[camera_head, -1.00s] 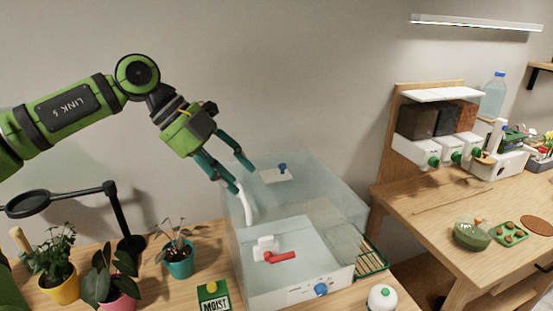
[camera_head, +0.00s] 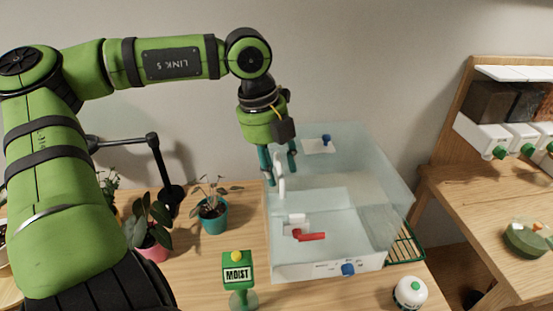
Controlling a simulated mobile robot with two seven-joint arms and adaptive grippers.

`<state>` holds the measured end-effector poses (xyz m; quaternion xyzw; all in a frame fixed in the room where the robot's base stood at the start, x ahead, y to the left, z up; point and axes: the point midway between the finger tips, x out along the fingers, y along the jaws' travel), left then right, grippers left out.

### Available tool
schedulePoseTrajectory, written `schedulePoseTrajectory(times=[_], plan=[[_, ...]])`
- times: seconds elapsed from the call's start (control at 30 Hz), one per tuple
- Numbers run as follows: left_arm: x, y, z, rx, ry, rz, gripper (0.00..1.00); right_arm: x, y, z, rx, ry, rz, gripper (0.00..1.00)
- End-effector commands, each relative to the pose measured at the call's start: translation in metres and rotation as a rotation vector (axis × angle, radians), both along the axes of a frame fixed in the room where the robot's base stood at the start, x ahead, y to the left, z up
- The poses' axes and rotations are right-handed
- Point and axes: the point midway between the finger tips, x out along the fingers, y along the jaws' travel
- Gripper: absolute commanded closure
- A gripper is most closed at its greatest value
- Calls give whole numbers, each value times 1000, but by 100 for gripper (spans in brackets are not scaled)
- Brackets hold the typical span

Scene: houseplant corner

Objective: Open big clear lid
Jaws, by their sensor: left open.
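The big clear lid (camera_head: 365,165) sits over a clear box with a white front panel (camera_head: 330,268). A curved white handle (camera_head: 281,187) stands out on the lid's left part. My left gripper (camera_head: 281,173) points down at the top of this handle, with its teal fingers open and spread to either side of it. I cannot tell whether a finger touches the handle. A red lever (camera_head: 311,237) on a white block shows through the clear walls, and a blue knob (camera_head: 348,269) is on the front panel. My right gripper is out of view.
A green MOIST sign (camera_head: 237,273) stands front left of the box. Potted plants, one in a teal pot (camera_head: 213,217), and a black lamp stand are to the left.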

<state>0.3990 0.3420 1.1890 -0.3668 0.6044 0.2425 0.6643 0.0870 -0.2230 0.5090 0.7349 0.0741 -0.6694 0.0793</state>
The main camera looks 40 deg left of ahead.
Motion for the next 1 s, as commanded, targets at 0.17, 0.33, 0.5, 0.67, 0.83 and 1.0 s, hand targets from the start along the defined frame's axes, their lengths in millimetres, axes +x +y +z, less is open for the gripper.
schedulePoseTrajectory(times=[0.17, 0.33, 0.5, 0.67, 0.83, 1.0], plan=[[0, 0, 0, 0, 0, 0, 64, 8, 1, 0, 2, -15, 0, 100], [0, 0, 0, -1, 0, 0, 100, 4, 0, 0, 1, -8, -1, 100], [-1, 0, -2, -1, 5, 0, 90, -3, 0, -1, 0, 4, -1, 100], [-1, -1, -3, -3, 7, -1, 56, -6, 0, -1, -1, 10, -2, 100], [-1, 0, -2, -2, 4, -1, 56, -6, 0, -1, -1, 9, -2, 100], [0, 0, 3, -1, 1, 1, 56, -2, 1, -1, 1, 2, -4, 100]])
